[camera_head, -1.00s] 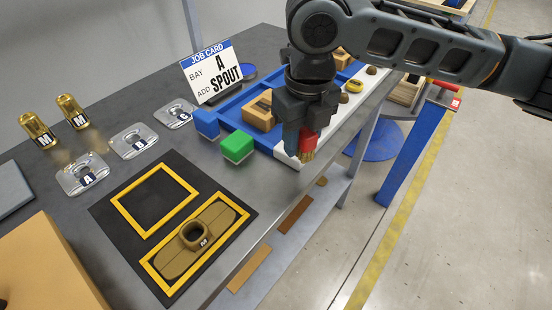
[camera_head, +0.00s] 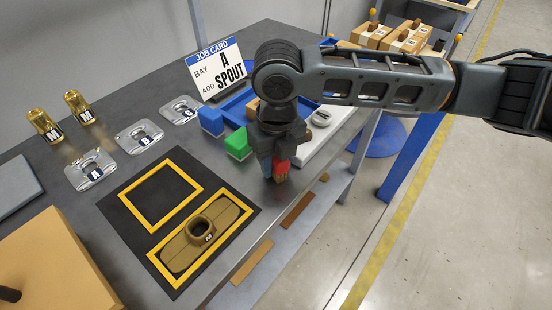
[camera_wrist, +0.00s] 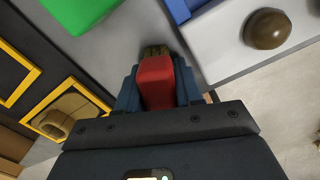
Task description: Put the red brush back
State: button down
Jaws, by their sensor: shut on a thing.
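The red brush (camera_head: 282,167) is held in my gripper (camera_head: 277,166), with its brown bristles pointing down. It hangs over the grey table near the front edge, between the black mat (camera_head: 226,187) and the white tray (camera_head: 317,143). I cannot tell whether the bristles touch the table. In the wrist view, the red brush (camera_wrist: 155,84) sits between the two dark blue fingers of my gripper (camera_wrist: 157,88), with the bristles beyond it. Much of its upper part is hidden by the gripper in the head view.
A green block (camera_head: 237,144) and a blue block (camera_head: 211,121) stand left of my gripper. The mat holds an empty yellow frame (camera_head: 142,216) and one around a brown ringed part (camera_head: 184,251). Clear plates and brass pieces stand left. A job card (camera_head: 215,70) stands behind.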

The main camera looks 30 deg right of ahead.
jog(key=shift+f, duration=0.15)
jog(key=c, duration=1)
grip_release()
notch_tip(320, 180, up, 12)
jog(key=shift+s+r+b, duration=0.15)
jog(key=shift+r+b, duration=0.05)
jog(key=shift+b, duration=0.35)
